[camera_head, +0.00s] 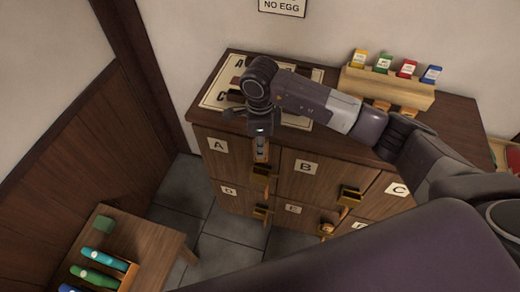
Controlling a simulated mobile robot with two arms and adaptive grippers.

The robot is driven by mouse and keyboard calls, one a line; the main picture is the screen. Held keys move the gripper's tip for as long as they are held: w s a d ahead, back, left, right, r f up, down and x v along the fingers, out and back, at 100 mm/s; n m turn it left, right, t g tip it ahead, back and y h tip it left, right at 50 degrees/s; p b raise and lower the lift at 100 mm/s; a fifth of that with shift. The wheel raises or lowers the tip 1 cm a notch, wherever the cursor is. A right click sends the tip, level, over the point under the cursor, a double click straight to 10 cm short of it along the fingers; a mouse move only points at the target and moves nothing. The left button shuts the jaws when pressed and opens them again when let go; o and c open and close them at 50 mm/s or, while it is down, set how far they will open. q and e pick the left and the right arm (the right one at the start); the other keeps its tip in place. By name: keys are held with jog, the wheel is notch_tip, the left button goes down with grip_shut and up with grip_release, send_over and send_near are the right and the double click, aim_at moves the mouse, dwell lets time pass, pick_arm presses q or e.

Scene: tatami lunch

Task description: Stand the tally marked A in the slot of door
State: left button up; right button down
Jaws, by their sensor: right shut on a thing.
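My right gripper (261,134) is shut on a wooden tally (261,152), which hangs down in front of the cabinet's upper left door. The letter on the tally cannot be read. Door A (229,155) has a white label and a brass slot holder (262,172) at its right edge. The tally's lower end is just above this holder in the picture; whether they touch I cannot tell. My right arm and gripper hide part of the lettered board (217,97) on the cabinet top. My left gripper is not in view.
Doors B (290,172) and C (385,200) and lower doors have holders that stick out. A wooden rack (390,88) with coloured packets stands on the cabinet top. Bare floor (205,215) lies between.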

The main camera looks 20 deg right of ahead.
aim_at(260, 160)
notch_tip(260, 160, down, 3)
jog(key=m, duration=0.3)
jog(key=shift+r, duration=0.2)
jog(key=shift+f, duration=0.4)
pick_arm(q)
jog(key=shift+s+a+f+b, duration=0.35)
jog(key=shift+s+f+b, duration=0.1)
jog(key=shift+b, duration=0.1)
pick_arm(e)
jog(key=shift+f, duration=0.9)
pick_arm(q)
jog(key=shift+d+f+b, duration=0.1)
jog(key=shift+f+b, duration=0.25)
pick_arm(e)
jog(key=shift+f, duration=0.2)
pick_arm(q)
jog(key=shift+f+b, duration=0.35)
pick_arm(e)
jog(key=shift+f, duration=0.2)
jog(key=shift+f, duration=0.1)
